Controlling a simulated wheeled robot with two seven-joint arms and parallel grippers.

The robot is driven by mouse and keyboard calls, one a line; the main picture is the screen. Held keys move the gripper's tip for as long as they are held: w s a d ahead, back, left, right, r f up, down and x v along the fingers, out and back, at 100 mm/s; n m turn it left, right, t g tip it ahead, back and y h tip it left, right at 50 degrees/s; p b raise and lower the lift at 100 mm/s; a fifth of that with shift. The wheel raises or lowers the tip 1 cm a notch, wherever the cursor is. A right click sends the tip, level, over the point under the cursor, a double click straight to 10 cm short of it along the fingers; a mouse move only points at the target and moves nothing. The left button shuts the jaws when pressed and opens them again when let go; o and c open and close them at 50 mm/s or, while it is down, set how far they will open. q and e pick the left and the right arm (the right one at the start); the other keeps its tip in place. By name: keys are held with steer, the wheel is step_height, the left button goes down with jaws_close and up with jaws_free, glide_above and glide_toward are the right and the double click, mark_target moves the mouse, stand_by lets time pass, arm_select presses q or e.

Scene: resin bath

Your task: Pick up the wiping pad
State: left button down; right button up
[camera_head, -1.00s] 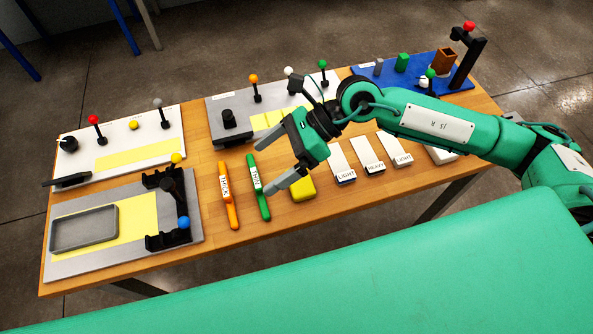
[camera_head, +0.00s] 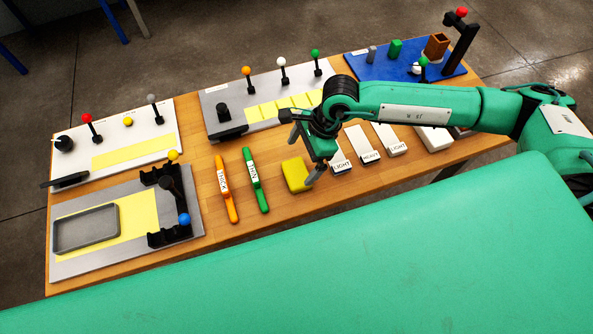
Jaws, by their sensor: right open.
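A yellow block-shaped pad (camera_head: 294,175), which looks like the wiping pad, lies on the wooden table right of the green THIN tool. My right gripper (camera_head: 304,154) is open and empty, its fingers pointing down just above and right of the pad. One fingertip is close to the pad's right edge; whether it touches cannot be told. Part of the pad's far right side is near or behind the fingers. My left gripper is not in view.
An orange THICK tool (camera_head: 227,190) and the green THIN tool (camera_head: 255,181) lie left of the pad. White labelled blocks (camera_head: 362,146) stand right of my gripper. A grey panel with levers (camera_head: 213,98) lies behind. The table in front of the pad is clear.

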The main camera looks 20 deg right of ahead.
mark_target(297, 172)
steer(key=shift+s+f+p, duration=0.1)
steer(key=shift+f+p, duration=0.15)
steer(key=shift+p, duration=0.05)
steer(key=p+x, duration=0.1)
steer(key=x, duration=0.1)
steer(key=p+x, duration=0.1)
steer(key=x, duration=0.1)
steer(key=shift+s+d+f, duration=0.1)
steer(key=shift+s+d, duration=0.1)
steer(key=shift+d, duration=0.05)
steer(key=shift+a+f, duration=0.1)
steer(key=shift+f, duration=0.25)
steer(key=c, duration=0.9)
